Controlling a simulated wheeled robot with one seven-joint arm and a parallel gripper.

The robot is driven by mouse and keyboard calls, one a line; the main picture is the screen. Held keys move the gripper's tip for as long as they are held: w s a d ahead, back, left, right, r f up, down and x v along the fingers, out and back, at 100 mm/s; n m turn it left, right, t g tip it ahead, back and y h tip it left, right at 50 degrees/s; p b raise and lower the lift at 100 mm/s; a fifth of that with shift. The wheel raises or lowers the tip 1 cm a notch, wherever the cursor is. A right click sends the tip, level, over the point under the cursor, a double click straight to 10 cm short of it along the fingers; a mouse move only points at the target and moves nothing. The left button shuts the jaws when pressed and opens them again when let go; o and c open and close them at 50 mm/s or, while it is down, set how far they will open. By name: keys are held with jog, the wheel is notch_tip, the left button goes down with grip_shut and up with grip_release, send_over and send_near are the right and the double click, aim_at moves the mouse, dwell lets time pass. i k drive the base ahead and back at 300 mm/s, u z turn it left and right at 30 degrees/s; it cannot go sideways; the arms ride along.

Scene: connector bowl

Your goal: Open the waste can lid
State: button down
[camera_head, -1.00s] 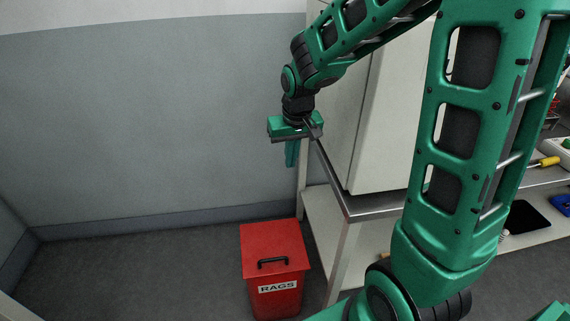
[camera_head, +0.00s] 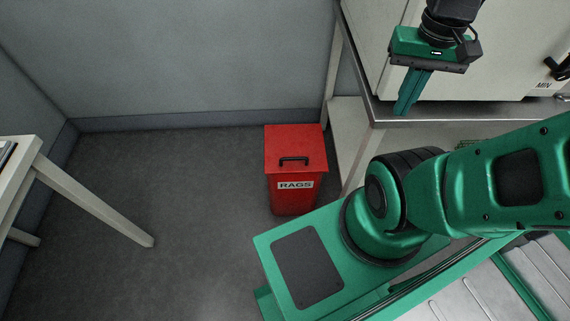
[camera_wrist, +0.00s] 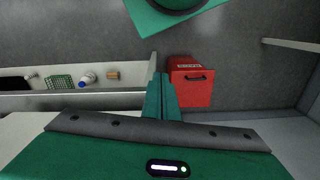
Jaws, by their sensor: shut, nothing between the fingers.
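My gripper (camera_head: 406,108) is shut and empty, pointing down in front of the bench edge. It is above and to the right of the can in the head view, apart from it. Its closed fingers also show in the wrist view (camera_wrist: 162,80).
The bench (camera_head: 440,112) with a white cabinet (camera_head: 500,60) stands right of the can. A table (camera_head: 30,160) stands at left. The floor between is clear.

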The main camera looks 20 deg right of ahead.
aim_at(290, 148)
jog(key=u, duration=0.7)
jog(key=k, duration=1.9)
jog(key=z, duration=0.8)
jog(key=i, duration=1)
jog(key=u, duration=0.05)
